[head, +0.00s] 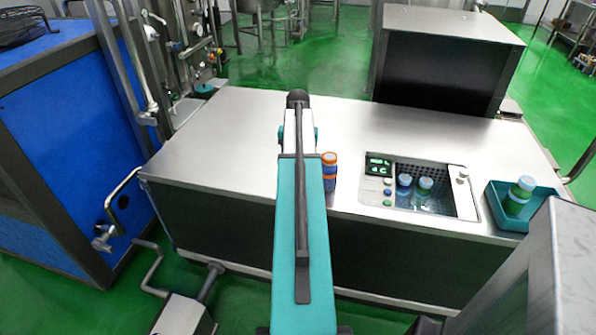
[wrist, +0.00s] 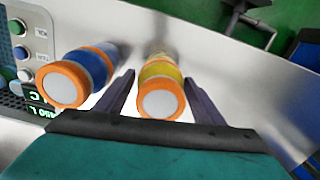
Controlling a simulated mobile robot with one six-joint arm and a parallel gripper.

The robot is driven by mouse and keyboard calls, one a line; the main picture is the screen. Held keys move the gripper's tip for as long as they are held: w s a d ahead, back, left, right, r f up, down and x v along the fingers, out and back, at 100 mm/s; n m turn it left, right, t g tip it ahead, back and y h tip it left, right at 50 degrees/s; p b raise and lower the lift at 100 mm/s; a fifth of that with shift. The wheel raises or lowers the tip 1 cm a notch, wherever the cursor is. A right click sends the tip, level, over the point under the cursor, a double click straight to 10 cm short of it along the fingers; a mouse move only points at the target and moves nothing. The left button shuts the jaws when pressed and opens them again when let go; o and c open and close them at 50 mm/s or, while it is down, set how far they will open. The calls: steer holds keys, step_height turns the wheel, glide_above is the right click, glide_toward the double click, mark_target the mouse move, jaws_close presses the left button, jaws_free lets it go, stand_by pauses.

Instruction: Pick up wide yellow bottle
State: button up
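The wide yellow bottle (wrist: 161,74) has an orange cap with a white top and stands on the steel counter. In the wrist view, my gripper (wrist: 159,84) is open, with one dark finger on each side of this bottle. Gaps show between the fingers and the bottle, so it is not gripped. A blue bottle (wrist: 91,67) with an orange cap stands just left of the left finger; it also shows in the head view (head: 329,182), right of my arm. In the head view my arm hides the yellow bottle and most of the gripper.
The steel counter (head: 232,125) is mostly clear left of my arm. A water bath (head: 440,179) holding bottles, with a control panel (head: 379,179), is sunk into the counter at right. A teal tray (head: 493,203) with a green bottle (head: 518,196) sits at the far right.

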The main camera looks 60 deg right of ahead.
steer(key=c, duration=1.1)
steer(key=shift+r, duration=0.2)
steer(key=shift+r+b, duration=0.3)
steer(key=shift+r, duration=1.3)
steer(key=s+a, duration=0.2)
steer(key=s, duration=0.2)
steer(key=s+a+r+b, duration=0.1)
steer(key=s+a, duration=0.2)
steer(key=s, duration=0.2)
steer(key=s+a, duration=0.3)
steer(key=s, duration=0.1)
steer(key=shift+s+a+r, duration=0.2)
steer(key=shift+s+a, duration=0.05)
